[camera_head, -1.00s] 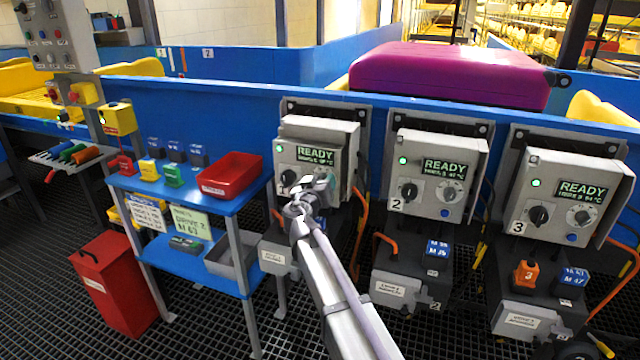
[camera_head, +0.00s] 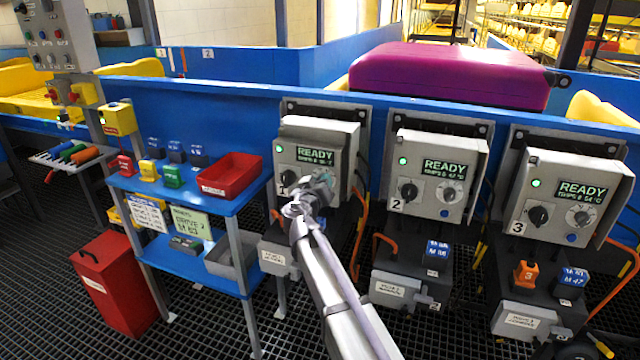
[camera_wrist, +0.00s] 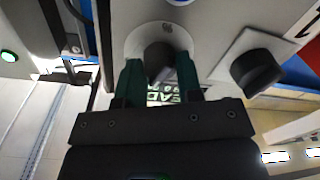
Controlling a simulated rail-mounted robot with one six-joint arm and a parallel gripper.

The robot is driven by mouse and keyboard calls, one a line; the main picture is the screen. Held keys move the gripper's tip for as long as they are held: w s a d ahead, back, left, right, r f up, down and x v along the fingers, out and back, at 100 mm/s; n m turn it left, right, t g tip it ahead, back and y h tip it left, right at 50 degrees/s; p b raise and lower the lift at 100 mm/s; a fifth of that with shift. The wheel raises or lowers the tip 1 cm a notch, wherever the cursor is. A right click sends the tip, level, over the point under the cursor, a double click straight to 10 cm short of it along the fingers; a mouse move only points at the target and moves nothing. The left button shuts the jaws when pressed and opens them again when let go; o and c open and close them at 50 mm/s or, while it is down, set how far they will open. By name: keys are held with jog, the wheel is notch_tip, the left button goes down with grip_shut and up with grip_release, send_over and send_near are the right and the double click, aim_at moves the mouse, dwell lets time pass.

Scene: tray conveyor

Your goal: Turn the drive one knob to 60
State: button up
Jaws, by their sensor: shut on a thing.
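The drive one box (camera_head: 345,135) is the leftmost grey control box, with a green lamp and a display (camera_head: 315,156) reading READY. The smaller line under READY is too small to read surely. My gripper (camera_head: 320,186) is at the box's right-hand dial and hides most of it in the head view. In the wrist view, my gripper (camera_wrist: 159,72) has its teal fingers on either side of a dark knob (camera_wrist: 158,57) on a round pale dial (camera_wrist: 133,42), closed on it. The knob's pointer and the scale cannot be read.
A black selector knob (camera_wrist: 257,72) sits beside the dial on the same box. The drive two box (camera_head: 440,165) and drive three box (camera_head: 568,195) stand to the right. A blue shelf (camera_head: 220,210) with a red bin (camera_head: 230,178) stands left. Orange cables hang below the boxes.

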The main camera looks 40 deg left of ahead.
jog(key=shift+n, duration=3.5)
jog(key=o, duration=0.9)
jog(key=v, duration=1)
jog(key=shift+s+r+p, duration=0.2)
jog(key=shift+s+p, duration=0.2)
jog(key=shift+s, duration=0.05)
jog(key=shift+d, duration=0.1)
